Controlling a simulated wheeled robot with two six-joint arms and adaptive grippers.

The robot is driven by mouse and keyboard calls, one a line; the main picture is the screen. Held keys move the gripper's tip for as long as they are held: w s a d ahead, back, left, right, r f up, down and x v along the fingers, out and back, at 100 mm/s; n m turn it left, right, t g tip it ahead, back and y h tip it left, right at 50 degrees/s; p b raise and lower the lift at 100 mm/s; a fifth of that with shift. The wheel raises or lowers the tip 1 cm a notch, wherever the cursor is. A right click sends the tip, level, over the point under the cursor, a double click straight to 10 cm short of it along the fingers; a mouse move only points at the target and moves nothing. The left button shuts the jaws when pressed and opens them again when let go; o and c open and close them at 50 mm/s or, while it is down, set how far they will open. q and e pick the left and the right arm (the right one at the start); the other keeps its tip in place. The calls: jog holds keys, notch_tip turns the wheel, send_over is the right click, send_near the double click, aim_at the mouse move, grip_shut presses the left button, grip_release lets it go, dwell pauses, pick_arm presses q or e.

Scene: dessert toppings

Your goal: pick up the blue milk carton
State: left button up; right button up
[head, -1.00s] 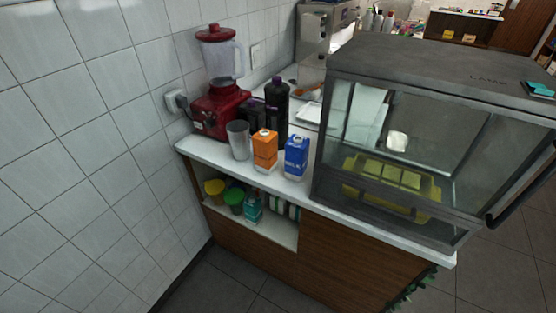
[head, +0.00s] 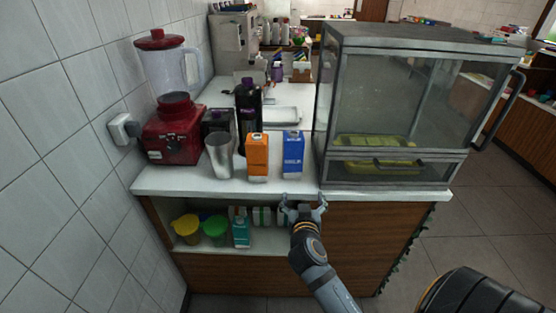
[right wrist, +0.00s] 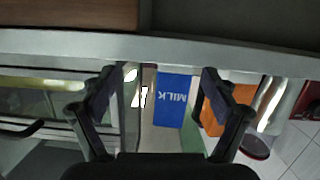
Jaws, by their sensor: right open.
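The blue milk carton (head: 293,155) stands upright on the white counter, between an orange carton (head: 257,157) and the glass display case. My right gripper (head: 304,203) is open and empty, in front of the counter's front edge, a little below and nearer than the blue carton. In the right wrist view the blue carton (right wrist: 174,102), marked MILK, shows upside down between the two open fingers (right wrist: 150,92), beyond them and apart from them. The orange carton (right wrist: 213,118) shows behind the right-hand finger. My left gripper is not in view.
The glass display case (head: 390,110) stands close to the right of the blue carton. A metal cup (head: 220,156), a red blender (head: 172,132) and dark bottles (head: 248,110) stand to the left. The counter (head: 170,183) has an open shelf below holding tubs and a teal carton (head: 241,232).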

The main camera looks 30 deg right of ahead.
aim_at(293, 167)
jog(key=w+r+t, duration=0.1)
jog(key=w, duration=0.1)
jog(key=w+d+r+t+p, duration=0.1)
jog(key=w, duration=0.1)
jog(key=w+r, duration=0.2)
jog(key=w, duration=0.1)
jog(key=shift+d+r+t, duration=0.1)
jog(key=shift+d+t, duration=0.15)
jog(key=shift+t, duration=0.15)
jog(key=shift+w+d, duration=0.15)
jog(key=shift+w, duration=0.2)
jog(key=shift+w+p, duration=0.2)
jog(key=shift+p, duration=0.1)
jog(key=p+x, duration=0.1)
jog(key=x, duration=0.3)
jog(key=shift+w+d, duration=0.25)
jog(key=shift+w, duration=0.1)
jog(key=shift+s, duration=0.1)
jog(key=shift+c, duration=0.6)
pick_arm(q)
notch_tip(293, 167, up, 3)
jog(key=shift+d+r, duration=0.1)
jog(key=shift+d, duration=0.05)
pick_arm(e)
jog(key=c, duration=1.4)
